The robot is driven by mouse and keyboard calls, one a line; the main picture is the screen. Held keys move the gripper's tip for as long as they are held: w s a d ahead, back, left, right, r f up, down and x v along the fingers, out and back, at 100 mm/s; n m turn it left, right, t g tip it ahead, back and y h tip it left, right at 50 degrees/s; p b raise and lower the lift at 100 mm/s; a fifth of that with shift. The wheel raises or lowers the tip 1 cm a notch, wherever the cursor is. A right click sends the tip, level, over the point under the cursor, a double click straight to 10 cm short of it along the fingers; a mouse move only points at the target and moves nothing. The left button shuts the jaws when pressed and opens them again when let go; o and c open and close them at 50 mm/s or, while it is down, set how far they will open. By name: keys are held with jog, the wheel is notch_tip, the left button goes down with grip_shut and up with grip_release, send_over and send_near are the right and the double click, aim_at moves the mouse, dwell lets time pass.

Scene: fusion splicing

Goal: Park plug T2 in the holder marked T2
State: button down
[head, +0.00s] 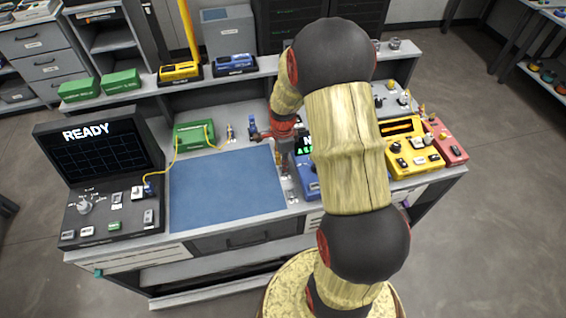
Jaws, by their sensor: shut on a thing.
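My gripper (281,163) points down at the right edge of the blue mat, below my red wrist joint. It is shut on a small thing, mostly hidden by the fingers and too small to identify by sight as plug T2. Small light fittings (290,193) stand on the bench just below and right of the gripper. No T2 mark is legible, so I cannot tell which one is the T2 holder. Whether the held thing touches any fitting cannot be seen.
The blue mat (222,188) is clear. A black instrument reading READY (102,150) stands left, with a yellow cable running to a green box (194,135). A blue device (306,176), partly behind my arm, and a yellow device (408,150) stand right.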

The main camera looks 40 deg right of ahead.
jog(key=shift+f+b, duration=0.3)
jog(key=shift+f, duration=0.2)
dwell(0.4)
jog(key=c, duration=1.5)
grip_release()
jog(key=shift+c, duration=0.2)
notch_tip(320, 180, up, 12)
